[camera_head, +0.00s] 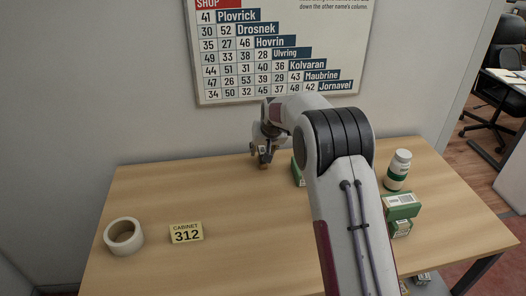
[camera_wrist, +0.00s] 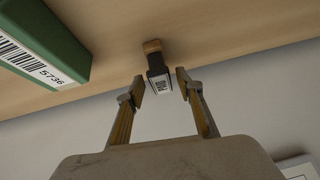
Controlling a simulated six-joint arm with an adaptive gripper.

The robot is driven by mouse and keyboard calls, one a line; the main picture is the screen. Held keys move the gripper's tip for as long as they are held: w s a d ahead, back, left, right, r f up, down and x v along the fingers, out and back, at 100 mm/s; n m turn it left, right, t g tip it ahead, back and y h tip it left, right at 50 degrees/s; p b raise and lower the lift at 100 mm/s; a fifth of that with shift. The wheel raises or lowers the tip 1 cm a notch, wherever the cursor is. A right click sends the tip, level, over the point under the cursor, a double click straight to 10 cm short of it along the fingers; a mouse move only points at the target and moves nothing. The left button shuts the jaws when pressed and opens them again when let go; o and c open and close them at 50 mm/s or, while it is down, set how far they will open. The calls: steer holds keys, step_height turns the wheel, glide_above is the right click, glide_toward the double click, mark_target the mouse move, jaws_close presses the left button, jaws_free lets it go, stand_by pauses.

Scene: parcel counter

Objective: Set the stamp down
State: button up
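The stamp (camera_wrist: 158,76) is small, with a dark body, a white printed label and a light wooden end. In the wrist view it is between my gripper's two fingers (camera_wrist: 161,84), with a narrow gap showing on each side. My gripper is open around it. Its wooden end meets the wooden counter (camera_wrist: 215,25), and it looks upright there. In the head view my gripper (camera_head: 263,152) is low over the back of the counter (camera_head: 240,230), and only the stamp's small brown end (camera_head: 264,166) shows below the fingers.
A green box (camera_wrist: 45,45) with a barcode lies beside the stamp, partly behind my arm in the head view. A white bottle (camera_head: 398,168) and green boxes (camera_head: 400,205) stand at right. The left middle is clear.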

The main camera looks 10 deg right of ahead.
steer(key=v, duration=1.1)
steer(key=shift+s+r, duration=0.1)
steer(key=shift+r, duration=0.05)
stand_by(0.7)
steer(key=s+d+r, duration=0.1)
steer(key=s+r, duration=0.5)
steer(key=s, duration=0.6)
steer(key=s+r, duration=0.6)
steer(key=s, duration=0.6)
steer(key=s+f, duration=0.2)
steer(key=s, duration=1)
steer(key=s+d+f, duration=0.1)
steer(key=s+f, duration=0.2)
steer(key=s, duration=0.9)
steer(key=shift+d+g+h, duration=0.2)
steer(key=shift+g+h, duration=0.1)
steer(key=shift+g, duration=0.1)
